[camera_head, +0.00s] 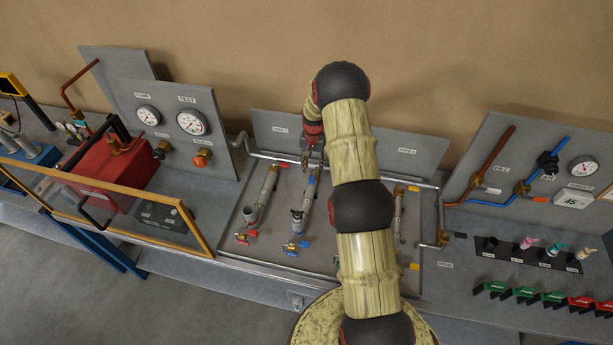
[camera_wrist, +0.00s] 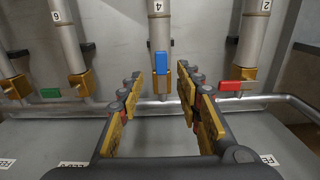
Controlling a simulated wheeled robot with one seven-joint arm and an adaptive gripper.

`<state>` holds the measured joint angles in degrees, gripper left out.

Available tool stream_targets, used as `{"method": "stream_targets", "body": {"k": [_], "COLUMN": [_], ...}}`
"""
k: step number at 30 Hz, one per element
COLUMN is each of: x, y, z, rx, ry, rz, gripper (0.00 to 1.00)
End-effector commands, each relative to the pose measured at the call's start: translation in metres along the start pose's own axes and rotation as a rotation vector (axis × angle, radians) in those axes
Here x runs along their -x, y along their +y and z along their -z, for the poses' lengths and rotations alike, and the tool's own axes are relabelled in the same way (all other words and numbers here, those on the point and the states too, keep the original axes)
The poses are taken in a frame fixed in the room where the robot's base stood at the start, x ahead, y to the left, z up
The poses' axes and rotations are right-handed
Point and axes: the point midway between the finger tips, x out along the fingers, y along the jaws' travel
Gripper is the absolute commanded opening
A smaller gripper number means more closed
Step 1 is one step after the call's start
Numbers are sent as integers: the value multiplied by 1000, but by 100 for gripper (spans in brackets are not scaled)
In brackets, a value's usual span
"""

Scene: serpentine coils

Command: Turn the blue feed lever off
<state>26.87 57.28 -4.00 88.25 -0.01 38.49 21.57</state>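The blue feed lever (camera_wrist: 160,64) stands upright in front of the pipe marked 4, in the middle of the wrist view. Its brass valve body (camera_wrist: 161,86) sits just below it, on the horizontal rail. My gripper (camera_wrist: 162,84) is open and empty, with one finger to the left of the lever and one to the right in the picture. Whether the fingers reach as far as the lever is unclear; no contact shows. In the head view my gripper (camera_head: 313,160) is at the back of the coil panel, and my arm hides part of the panel.
A green lever (camera_wrist: 50,92) lies to the left and a red lever (camera_wrist: 232,86) to the right, both sideways. A horizontal metal rail (camera_wrist: 118,107) runs below the valves. In the head view, a yellow-framed glass screen (camera_head: 110,200) stands at left.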

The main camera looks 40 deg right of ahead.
Motion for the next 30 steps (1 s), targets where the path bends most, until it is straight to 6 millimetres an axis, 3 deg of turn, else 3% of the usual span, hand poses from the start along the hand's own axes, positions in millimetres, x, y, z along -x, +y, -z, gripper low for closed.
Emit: {"method": "stream_targets", "body": {"k": [15, 30], "x": [-62, -72], "y": [0, 0], "z": [0, -1], "rx": [2, 2], "ry": [0, 1], "rz": [-1, 0], "gripper": [35, 32]}}
